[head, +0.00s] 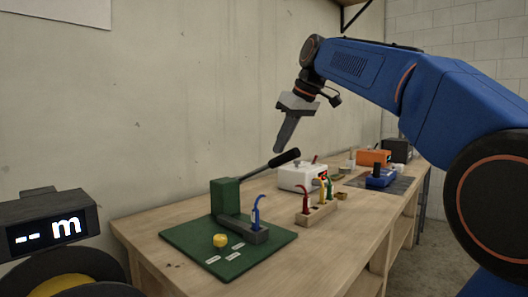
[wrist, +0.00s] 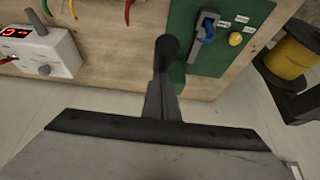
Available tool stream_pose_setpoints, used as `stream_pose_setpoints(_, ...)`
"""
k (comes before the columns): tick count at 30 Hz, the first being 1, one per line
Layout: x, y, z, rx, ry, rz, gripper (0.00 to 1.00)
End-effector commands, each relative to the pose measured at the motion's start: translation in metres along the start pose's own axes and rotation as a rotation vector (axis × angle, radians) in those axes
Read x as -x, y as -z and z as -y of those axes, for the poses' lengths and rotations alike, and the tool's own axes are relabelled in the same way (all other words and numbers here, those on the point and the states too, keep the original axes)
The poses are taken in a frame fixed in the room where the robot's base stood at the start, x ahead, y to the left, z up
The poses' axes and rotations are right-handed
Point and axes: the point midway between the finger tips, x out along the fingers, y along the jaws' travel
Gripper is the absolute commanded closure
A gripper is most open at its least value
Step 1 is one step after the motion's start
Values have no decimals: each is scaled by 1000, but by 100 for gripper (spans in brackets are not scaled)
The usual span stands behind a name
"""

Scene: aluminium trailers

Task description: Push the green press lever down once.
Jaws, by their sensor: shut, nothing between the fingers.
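The green press (head: 226,194) stands on a green base plate (head: 180,238) on the bench. Its lever slants up to the right and ends in a black handle (head: 284,158). My gripper (head: 280,146) is shut and empty and points down, with its tips close above the handle. In the wrist view the handle's rounded black end (wrist: 167,46) shows just beyond my shut fingers (wrist: 161,82). I cannot tell whether the tips touch it. The fingers hide part of the lever there.
On the plate are a yellow button (head: 220,240) and a grey block with a blue hooked lead (head: 256,225). To the right are a wooden block with coloured leads (head: 317,213), a white device (head: 302,177) and an orange box (head: 373,158). A display (head: 47,230) stands at left.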

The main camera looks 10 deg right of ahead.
Motion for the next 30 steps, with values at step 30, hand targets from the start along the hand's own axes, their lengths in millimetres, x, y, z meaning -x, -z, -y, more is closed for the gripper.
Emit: stream_pose_setpoints(30, 50, 28, 0, 0, 0, 0, 100)
